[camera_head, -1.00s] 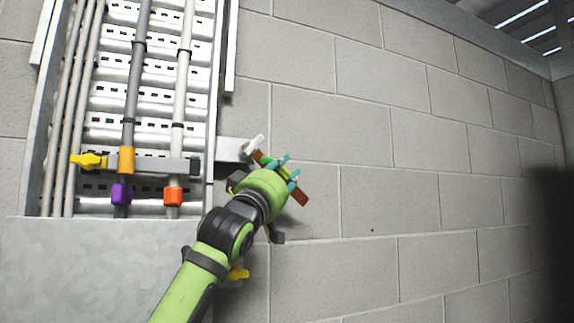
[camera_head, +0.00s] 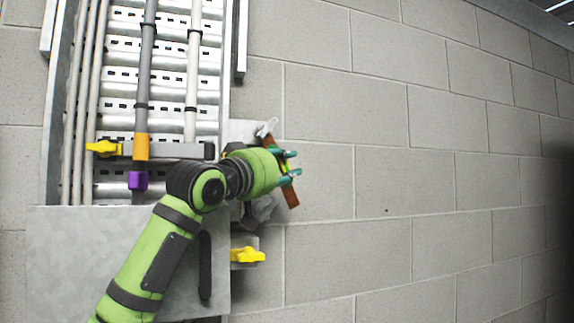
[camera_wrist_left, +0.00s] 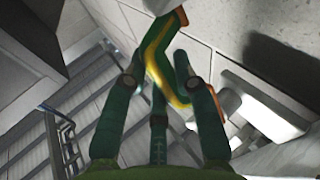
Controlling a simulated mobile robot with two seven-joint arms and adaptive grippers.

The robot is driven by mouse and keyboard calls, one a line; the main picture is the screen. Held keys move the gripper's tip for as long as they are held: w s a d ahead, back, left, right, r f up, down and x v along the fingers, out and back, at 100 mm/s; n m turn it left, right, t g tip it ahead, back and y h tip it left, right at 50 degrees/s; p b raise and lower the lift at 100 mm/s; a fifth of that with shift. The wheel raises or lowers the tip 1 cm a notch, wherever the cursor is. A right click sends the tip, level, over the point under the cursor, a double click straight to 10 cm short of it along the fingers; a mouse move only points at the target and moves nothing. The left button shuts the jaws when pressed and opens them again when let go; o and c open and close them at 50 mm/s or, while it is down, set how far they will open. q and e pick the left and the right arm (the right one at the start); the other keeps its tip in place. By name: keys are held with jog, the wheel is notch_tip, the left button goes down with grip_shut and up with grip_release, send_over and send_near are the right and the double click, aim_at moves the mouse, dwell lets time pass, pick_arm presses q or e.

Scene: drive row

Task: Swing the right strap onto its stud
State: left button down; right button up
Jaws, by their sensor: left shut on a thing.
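A strap, green with a yellow stripe (camera_wrist_left: 157,45), runs between the fingers of my left gripper in the left wrist view. Its brown end (camera_head: 291,196) sticks out below the fingers in the head view, and another brown part shows above them. My left gripper (camera_head: 291,167) is shut on this strap, beside the right edge of the cable tray; it also shows in the left wrist view (camera_wrist_left: 160,75). A pale wing-shaped piece (camera_head: 266,128) sits at the strap's upper end. I cannot make out the stud; my arm hides part of the bracket. My right gripper is not in view.
A cable tray (camera_head: 228,60) holds several grey cables, with orange (camera_head: 141,147) and purple (camera_head: 138,181) collars. Yellow wing handles show on the left (camera_head: 103,148) and low, right of my arm (camera_head: 247,254). The block wall (camera_head: 400,180) to the right is clear.

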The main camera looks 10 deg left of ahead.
pick_arm(q)
jog(key=shift+r, duration=0.15)
jog(key=c, duration=0.9)
grip_release()
jog(key=shift+c, duration=0.2)
